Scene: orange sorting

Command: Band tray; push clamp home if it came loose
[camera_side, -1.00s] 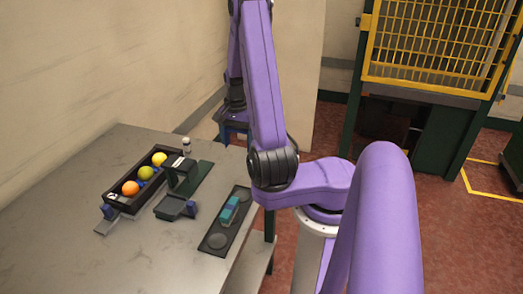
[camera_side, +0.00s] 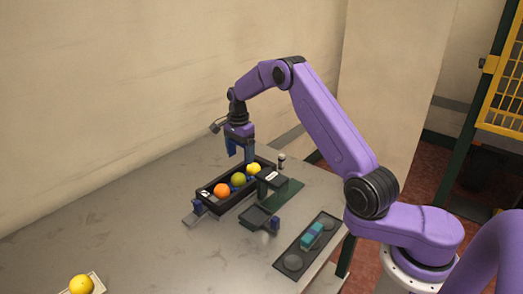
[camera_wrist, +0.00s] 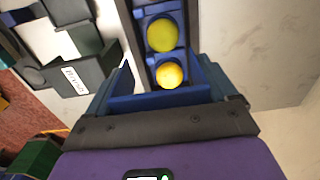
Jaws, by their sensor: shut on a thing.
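The dark tray (camera_side: 215,208) lies on the grey table with an orange fruit (camera_side: 222,191), an olive-green fruit (camera_side: 239,180) and a yellow fruit (camera_side: 254,169) in a row. My gripper (camera_side: 241,158) is at the far end, by the yellow fruit. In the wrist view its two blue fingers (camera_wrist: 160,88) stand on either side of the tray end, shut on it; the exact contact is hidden. A blue clamp-like piece (camera_side: 197,207) sits on a metal plate at the near end. Whether it is loose I cannot tell.
A dark stand (camera_side: 269,180) on a green base and a small black platform (camera_side: 256,219) with a blue piece are close beside the tray. A long dark holder (camera_side: 322,221) carries a teal block (camera_side: 312,235). A yellow fruit (camera_side: 81,285) sits on a pale dish.

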